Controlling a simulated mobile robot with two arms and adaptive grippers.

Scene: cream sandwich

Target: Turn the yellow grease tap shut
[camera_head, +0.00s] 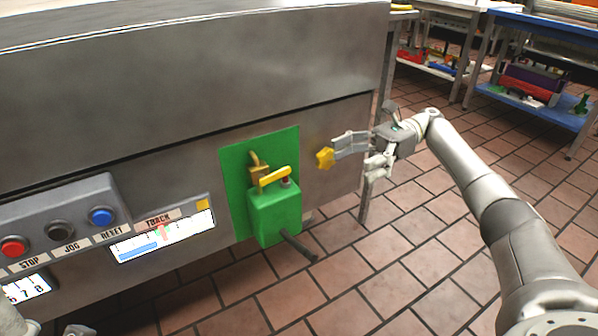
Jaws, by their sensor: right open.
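A yellow lever (275,176) sits on top of a green box-like unit (274,213), tilted up to the right. A brass fitting (257,161) is just above it, against a green back plate (235,180). A yellow star-shaped knob (325,159) is on the steel front, right of the plate. I cannot tell for sure which yellow part is the grease tap. My right gripper (354,163) is open, its fingers pointing left. One fingertip is close to the star knob; I cannot tell whether it touches.
The steel machine (190,80) fills the left and middle. A button panel (60,225) is at its lower left. A dark rod (299,246) sticks out below the green unit. A blue shelf table (540,100) stands at the back right. The tiled floor (400,240) is clear.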

